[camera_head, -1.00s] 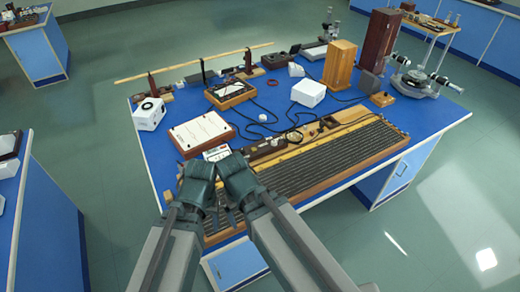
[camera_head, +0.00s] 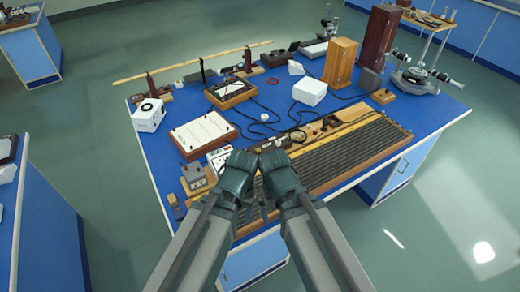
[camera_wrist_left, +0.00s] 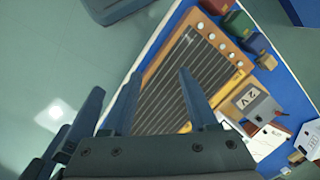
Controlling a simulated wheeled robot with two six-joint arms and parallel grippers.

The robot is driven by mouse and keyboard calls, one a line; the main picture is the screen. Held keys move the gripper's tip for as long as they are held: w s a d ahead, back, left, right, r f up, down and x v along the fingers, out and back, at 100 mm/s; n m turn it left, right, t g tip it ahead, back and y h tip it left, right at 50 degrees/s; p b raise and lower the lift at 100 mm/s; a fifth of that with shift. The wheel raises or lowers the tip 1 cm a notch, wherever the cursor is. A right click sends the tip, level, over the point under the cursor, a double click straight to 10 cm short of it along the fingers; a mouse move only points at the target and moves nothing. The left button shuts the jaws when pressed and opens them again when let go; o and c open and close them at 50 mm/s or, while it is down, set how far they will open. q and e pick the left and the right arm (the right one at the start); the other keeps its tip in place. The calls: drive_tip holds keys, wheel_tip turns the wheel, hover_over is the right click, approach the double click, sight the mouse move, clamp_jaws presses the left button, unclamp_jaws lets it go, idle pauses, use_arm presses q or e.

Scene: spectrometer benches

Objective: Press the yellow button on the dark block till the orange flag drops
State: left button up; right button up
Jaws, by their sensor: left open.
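I cannot make out a dark block with a yellow button or an orange flag in either view. My left gripper (camera_wrist_left: 157,78) is open and empty in the left wrist view, its two fingers apart above the ribbed board. In the head view my left gripper (camera_head: 246,205) and right gripper (camera_head: 270,208) hang side by side over the front of the bench. Their fingers are small and partly hidden there, so the right one's opening is unclear.
The wood-framed ribbed board (camera_head: 345,150) fills the bench front; it also shows in the left wrist view (camera_wrist_left: 172,85). A grey device on wood (camera_head: 195,178) stands left of my grippers. A white panel box (camera_head: 203,132) and white box (camera_head: 309,91) stand behind.

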idle(0.3)
use_arm(q)
clamp_jaws()
idle(1.6)
